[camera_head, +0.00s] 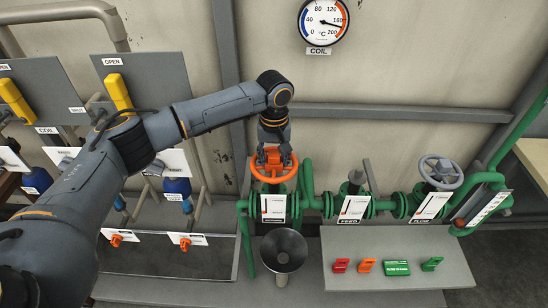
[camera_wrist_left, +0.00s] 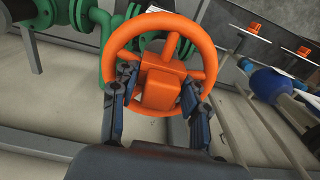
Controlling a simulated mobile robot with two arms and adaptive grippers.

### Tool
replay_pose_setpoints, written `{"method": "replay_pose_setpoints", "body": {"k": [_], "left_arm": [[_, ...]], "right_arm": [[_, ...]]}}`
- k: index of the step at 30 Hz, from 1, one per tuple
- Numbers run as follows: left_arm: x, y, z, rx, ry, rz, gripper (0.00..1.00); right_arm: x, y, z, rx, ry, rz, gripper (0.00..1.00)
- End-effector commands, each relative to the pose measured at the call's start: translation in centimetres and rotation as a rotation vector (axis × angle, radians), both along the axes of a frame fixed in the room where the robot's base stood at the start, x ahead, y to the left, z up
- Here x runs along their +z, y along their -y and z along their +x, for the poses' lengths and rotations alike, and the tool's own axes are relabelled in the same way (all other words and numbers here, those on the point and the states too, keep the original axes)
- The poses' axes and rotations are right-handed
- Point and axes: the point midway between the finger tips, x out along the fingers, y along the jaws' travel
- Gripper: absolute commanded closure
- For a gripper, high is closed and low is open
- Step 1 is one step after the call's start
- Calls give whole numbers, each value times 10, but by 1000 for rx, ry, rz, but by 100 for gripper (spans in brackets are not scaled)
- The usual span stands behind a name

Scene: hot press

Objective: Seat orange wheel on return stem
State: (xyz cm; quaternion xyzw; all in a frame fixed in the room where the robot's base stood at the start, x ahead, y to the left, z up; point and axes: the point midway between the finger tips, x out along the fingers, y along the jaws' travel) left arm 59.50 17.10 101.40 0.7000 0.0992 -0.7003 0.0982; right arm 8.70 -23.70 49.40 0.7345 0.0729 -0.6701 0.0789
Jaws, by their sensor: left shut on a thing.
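The orange wheel (camera_head: 273,178) is over the leftmost valve of the green pipe run. My left gripper (camera_head: 274,160) comes down from above and is shut on the wheel's hub. In the left wrist view, the two dark fingers (camera_wrist_left: 157,90) hold the square orange hub from both sides, inside the rim of the wheel (camera_wrist_left: 113,48). The stem under the wheel is hidden, so I cannot tell whether the wheel touches it. The white plate (camera_head: 273,208) in front of this valve is too small to read. My right gripper is not in view.
The FEED valve (camera_head: 354,209) has a dark bare stem, and the FLOW valve has a grey wheel (camera_head: 440,172). A dark funnel (camera_head: 284,250) stands below the left valve. A grey panel (camera_head: 400,283) with red, orange and green pieces is at the right.

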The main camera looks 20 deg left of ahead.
Motion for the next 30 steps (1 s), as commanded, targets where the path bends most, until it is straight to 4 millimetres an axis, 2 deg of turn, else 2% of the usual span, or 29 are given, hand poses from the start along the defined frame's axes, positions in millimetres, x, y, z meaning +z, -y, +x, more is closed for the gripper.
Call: {"method": "replay_pose_setpoints", "body": {"k": [30], "left_arm": [[-11,0,1,0,2,0,100]], "right_arm": [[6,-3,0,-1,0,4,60]]}}
